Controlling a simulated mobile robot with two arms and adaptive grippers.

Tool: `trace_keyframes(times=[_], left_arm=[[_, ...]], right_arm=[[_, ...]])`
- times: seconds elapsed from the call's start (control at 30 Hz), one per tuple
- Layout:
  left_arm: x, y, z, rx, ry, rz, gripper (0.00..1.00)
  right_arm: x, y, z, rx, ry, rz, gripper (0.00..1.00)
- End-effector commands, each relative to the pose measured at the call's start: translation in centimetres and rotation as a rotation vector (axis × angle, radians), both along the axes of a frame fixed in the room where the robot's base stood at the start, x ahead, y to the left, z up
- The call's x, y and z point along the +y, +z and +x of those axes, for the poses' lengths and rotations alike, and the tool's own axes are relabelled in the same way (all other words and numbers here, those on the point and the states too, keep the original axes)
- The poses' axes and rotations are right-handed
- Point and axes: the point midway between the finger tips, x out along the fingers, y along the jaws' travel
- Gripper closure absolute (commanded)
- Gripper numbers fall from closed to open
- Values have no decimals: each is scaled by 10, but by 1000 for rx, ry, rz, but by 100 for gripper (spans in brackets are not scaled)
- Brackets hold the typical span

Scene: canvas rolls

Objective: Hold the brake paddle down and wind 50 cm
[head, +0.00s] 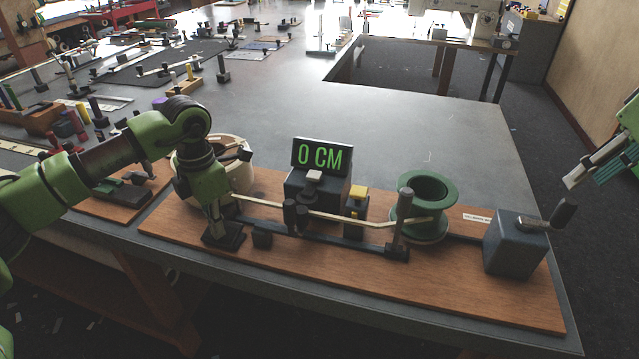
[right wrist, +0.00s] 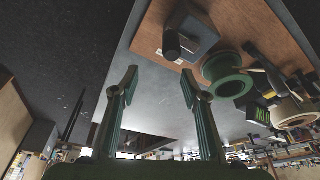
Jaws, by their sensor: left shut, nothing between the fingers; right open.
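The brake paddle appears to be the dark pad (head: 224,238) at the left of the wooden board. My left gripper (head: 214,222) is shut and empty, pointing down at the pad; I cannot tell whether it touches it or whether the pad is down. The crank (head: 563,213) has a dark knob on an arm atop a grey box (head: 514,246) at the board's right end. The display (head: 321,157) reads 0 CM. A green spool (head: 425,201) stands beside the crank box. My right gripper (head: 577,184) is open and empty in the air, apart from the crank, which also shows in the right wrist view (right wrist: 172,48).
A pale roll (head: 235,170) stands behind my left gripper, partly hidden. A yellow-topped block (head: 356,196) and an upright post (head: 404,214) stand mid-board. The grey table (head: 400,110) is bare behind the board; many tools lie at the far left.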

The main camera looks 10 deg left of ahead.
Motion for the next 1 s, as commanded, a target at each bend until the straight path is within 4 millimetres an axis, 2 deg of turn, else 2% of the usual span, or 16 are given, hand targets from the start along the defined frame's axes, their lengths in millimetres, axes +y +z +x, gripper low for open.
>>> trace_keyframes(times=[0.03,0.13,0.33,0.8,1.0], left_arm=[[0,-3,-1,5,0,2,100],[0,-3,-1,5,0,2,100],[1,-3,-1,6,0,3,100],[1,-3,-1,5,1,2,100],[1,-3,-1,5,1,2,100]], right_arm=[[2,6,-11,15,21,-13,58],[4,12,-25,42,48,-29,58],[6,6,-32,60,64,-39,58],[13,-58,-16,59,62,-36,58],[15,-76,-11,57,63,-36,58]])
